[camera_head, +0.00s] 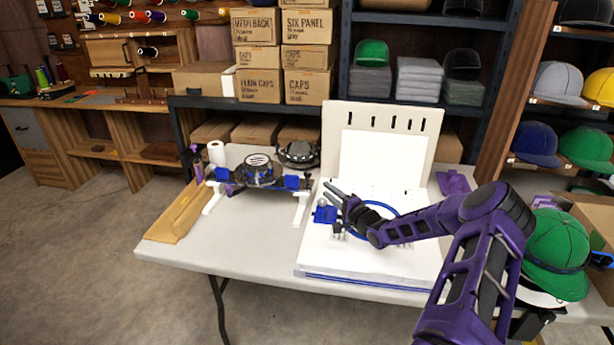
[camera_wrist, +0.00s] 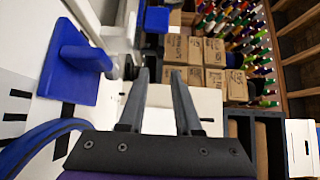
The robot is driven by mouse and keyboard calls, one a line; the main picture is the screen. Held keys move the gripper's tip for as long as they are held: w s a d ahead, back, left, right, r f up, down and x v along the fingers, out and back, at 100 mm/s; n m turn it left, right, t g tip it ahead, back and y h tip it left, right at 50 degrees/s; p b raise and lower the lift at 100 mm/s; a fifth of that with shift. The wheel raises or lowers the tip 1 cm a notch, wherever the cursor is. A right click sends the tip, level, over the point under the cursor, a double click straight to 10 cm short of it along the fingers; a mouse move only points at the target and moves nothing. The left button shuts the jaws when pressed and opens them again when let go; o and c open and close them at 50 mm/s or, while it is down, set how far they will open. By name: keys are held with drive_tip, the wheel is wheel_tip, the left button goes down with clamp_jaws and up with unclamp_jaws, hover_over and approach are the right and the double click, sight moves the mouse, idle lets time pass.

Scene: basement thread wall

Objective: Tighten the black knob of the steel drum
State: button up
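A round steel-and-black drum (camera_head: 258,168) sits on a stand with blue blocks and white legs, at the back left of the table in the head view. I take this to be the steel drum; I cannot make out its knob there. My gripper (camera_head: 334,192) is right of the drum, above the white board. In the wrist view my gripper (camera_wrist: 160,72) is open, with nothing between its two grey fingers. A small dark knob-like part (camera_wrist: 130,68) shows just left of the left fingertip, near a blue bracket (camera_wrist: 75,68). I cannot tell whether they touch.
The white board (camera_head: 330,252) with a blue ring (camera_head: 385,210) lies below my gripper. An upright slotted panel (camera_head: 381,120) stands behind it. A paper roll (camera_head: 216,152) and brown cardboard (camera_head: 179,211) are at the left. The table's front left (camera_head: 225,252) is clear.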

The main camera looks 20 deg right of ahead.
sight(310, 176)
drive_tip(key=w, duration=0.4)
drive_tip(key=w+a+b, duration=0.1)
drive_tip(key=w, duration=0.3)
drive_tip(key=w+a, duration=0.1)
drive_tip(key=w, duration=0.3)
drive_tip(key=shift+w+a, duration=0.1)
drive_tip(key=shift+a, duration=0.05)
drive_tip(key=shift+c, duration=0.3)
clamp_jaws()
